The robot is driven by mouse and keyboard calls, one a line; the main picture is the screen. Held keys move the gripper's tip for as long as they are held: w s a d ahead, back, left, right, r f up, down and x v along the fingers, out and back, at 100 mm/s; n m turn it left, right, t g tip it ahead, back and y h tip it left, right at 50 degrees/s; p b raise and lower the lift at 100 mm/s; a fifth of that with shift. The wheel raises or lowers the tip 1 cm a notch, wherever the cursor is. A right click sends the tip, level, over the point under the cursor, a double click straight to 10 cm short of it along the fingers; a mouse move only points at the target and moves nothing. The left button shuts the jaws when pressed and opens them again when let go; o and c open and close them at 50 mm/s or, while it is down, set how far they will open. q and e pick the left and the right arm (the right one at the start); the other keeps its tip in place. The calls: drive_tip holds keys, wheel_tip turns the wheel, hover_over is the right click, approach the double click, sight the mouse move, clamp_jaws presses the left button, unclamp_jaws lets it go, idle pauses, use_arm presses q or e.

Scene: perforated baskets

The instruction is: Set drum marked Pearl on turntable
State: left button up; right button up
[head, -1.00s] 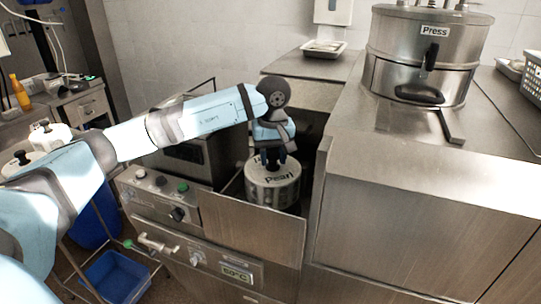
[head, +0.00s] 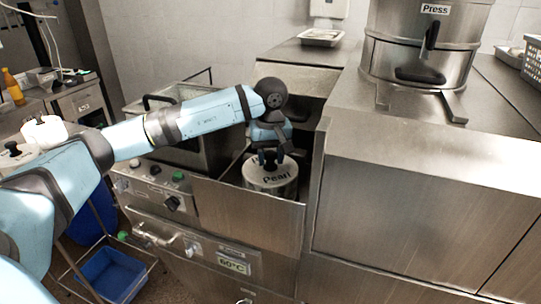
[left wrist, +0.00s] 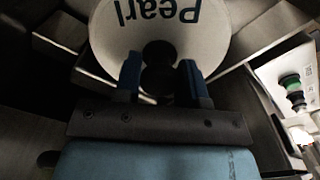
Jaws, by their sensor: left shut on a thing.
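The drum marked Pearl (head: 272,186) is a pale round canister with a dark central knob. It is in the open metal bay behind a steel front panel, which hides its lower part. My left gripper (head: 270,160) points down over it and is shut on its knob. In the left wrist view, the drum's top (left wrist: 190,42) with the Pearl lettering lies between and beyond the two blue fingers (left wrist: 162,78). I cannot make out a turntable, and what lies under the drum is hidden. My right gripper is not in view.
The steel front panel (head: 248,215) and the counter block (head: 410,200) wall in the bay closely. A large pot-like vessel marked Press (head: 420,55) stands on the counter. A control panel (head: 150,185) is at left, with a blue bin (head: 112,272) below.

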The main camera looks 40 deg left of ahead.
use_arm(q)
drive_tip(key=o, duration=1.7)
drive_tip(key=shift+r+p, duration=1.55)
drive_tip(key=shift+r, duration=2)
